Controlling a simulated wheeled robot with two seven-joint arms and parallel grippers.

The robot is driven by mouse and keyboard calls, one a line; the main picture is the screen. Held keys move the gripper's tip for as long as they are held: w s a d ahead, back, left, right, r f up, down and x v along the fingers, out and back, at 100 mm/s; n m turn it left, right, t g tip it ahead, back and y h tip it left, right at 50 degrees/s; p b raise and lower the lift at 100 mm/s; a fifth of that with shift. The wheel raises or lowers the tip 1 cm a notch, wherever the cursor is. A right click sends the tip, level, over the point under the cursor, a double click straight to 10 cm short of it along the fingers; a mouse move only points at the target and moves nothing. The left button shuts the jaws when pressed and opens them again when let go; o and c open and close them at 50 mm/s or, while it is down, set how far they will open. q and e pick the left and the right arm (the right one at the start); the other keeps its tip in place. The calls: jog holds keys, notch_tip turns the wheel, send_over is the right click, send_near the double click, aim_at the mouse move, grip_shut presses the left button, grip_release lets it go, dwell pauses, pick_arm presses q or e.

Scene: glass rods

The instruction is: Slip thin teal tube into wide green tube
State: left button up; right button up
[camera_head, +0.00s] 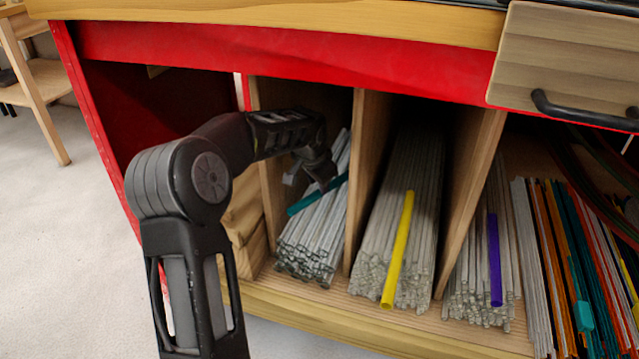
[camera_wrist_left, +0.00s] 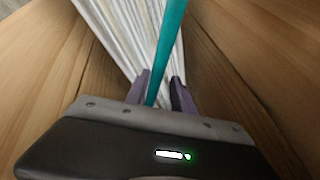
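The thin teal tube (camera_head: 303,203) lies slantwise on a stack of clear glass rods in the left rod compartment. It also shows in the left wrist view (camera_wrist_left: 169,45), running down between the fingers. My left gripper (camera_head: 324,180) reaches into this compartment over the tube. In the wrist view my left gripper (camera_wrist_left: 160,92) has its fingers apart on either side of the tube, with a gap at the right finger. A short, wider teal-green piece (camera_head: 583,316) shows among coloured rods at the far right; I cannot tell whether it is the wide green tube. My right gripper is not in view.
Wooden dividers (camera_head: 368,165) stand close on both sides of the rod compartments. A yellow tube (camera_head: 398,250) and a purple tube (camera_head: 495,260) lie on rods in neighbouring compartments. A red beam (camera_head: 290,58) runs above. A wooden drawer (camera_head: 560,60) hangs at upper right.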

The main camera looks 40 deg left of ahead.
pick_arm(q)
jog(key=p+v, duration=0.1)
jog(key=v, duration=0.3)
dwell(0.8)
